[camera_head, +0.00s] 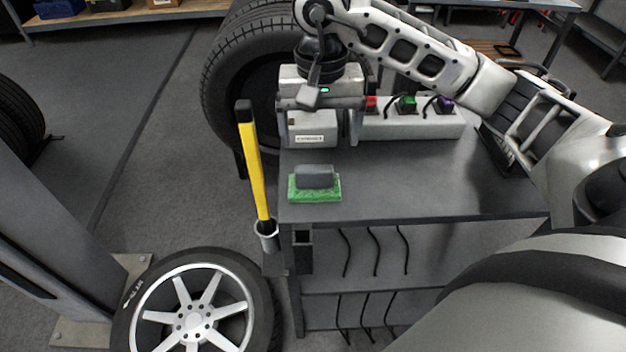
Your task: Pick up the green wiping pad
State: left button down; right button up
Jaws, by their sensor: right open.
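The green wiping pad (315,188) lies flat near the left front corner of the dark table top (420,180). It has a grey block-shaped grip on top. My right gripper (320,138) is open, pointing down behind the pad, farther back on the table. Its two fingers stand on either side of a small white labelled box (312,128); I cannot tell whether they touch it. The gripper is apart from the pad. My left gripper is not in view.
A white strip with red, green and purple connectors (408,104) stands along the table's back. A yellow-handled tool (254,165) stands in a holder at the left edge. A wheel (195,310) lies front left; a large tire (232,80) stands behind. The table's middle is clear.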

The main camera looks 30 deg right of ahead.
aim_at(314, 168)
notch_tip(314, 168, down, 6)
jog(key=shift+r, duration=0.25)
jog(key=shift+w+a+f+p, duration=0.1)
jog(key=shift+w+f+p, duration=0.15)
jog(key=shift+f, duration=0.65)
jog(key=shift+w+f+p, duration=0.1)
jog(key=shift+f+p, duration=0.15)
jog(key=shift+f, duration=0.7)
jog(key=shift+w+a+f+p, duration=0.1)
jog(key=shift+w+f+p, duration=0.15)
jog(key=shift+f, duration=0.65)
jog(key=c, duration=1.1)
